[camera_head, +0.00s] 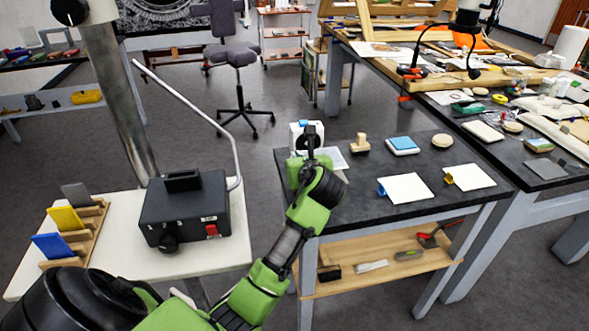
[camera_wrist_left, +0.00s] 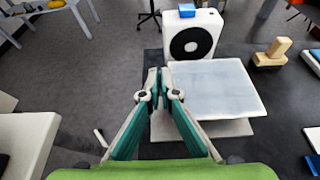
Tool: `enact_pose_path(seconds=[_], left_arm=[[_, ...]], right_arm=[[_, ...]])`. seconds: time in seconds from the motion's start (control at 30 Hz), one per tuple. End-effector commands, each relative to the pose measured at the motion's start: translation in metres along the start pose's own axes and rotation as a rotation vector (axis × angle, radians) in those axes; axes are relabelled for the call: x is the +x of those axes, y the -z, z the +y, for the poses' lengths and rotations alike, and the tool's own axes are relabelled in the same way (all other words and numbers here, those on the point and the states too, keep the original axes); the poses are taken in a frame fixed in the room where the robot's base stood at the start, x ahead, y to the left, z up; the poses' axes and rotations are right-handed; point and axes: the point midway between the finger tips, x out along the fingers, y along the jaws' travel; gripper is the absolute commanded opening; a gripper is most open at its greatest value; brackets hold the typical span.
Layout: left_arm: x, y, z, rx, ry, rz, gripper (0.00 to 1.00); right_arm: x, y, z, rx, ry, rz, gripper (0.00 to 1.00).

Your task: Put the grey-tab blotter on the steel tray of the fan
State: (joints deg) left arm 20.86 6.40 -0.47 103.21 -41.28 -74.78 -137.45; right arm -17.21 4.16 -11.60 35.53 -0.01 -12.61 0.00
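The fan (camera_head: 298,135) is a white box with a round black grille. In the left wrist view it (camera_wrist_left: 193,36) stands behind a pale square sheet (camera_wrist_left: 218,88), which looks like the grey-tab blotter. My left gripper (camera_wrist_left: 158,82) is at the sheet's left edge, its fingertips nearly together and apparently shut on the tab, which they hide. A greyish plate (camera_wrist_left: 236,129), likely the steel tray, shows below the sheet's near edge. I cannot tell whether sheet and plate touch. In the head view my left gripper (camera_head: 310,140) partly covers the fan and sheet (camera_head: 330,157). My right gripper is not seen.
On the dark table lie a blue-tab blotter (camera_head: 408,188), a yellow-tab blotter (camera_head: 472,177), a wooden stamp-like block (camera_head: 360,145), a blue-topped box (camera_head: 402,146) and a round disc (camera_head: 442,140). A black device (camera_head: 185,210) and a card rack (camera_head: 88,235) stand left.

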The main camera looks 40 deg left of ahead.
Motion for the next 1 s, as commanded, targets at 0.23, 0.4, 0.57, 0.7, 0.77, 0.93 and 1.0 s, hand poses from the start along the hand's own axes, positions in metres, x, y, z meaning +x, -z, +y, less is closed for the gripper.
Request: enact_pose_path(seconds=[0.23,0.4,0.57,0.7,0.77,0.93,1.0], left_arm=[[0.016,0.03,0.006,0.001,-0.001,0.004,0.0],[0.018,0.035,0.006,0.0,0.0,0.001,0.0],[0.018,0.035,0.006,0.0,0.0,0.001,0.0],[0.019,0.037,0.006,0.0,-0.001,0.001,0.1],[0.019,0.037,0.006,0.0,-0.001,0.001,0.21],[0.019,0.036,0.006,0.0,-0.001,0.001,0.21],[0.019,0.036,0.006,0.0,0.0,0.001,0.21]], right_arm=[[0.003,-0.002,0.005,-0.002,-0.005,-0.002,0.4],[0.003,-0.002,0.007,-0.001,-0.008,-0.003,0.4],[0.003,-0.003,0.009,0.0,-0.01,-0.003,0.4],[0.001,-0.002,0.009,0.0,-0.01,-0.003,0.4],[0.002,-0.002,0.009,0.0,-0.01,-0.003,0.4],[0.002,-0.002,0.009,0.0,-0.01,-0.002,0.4],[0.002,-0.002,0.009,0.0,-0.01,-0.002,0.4]])
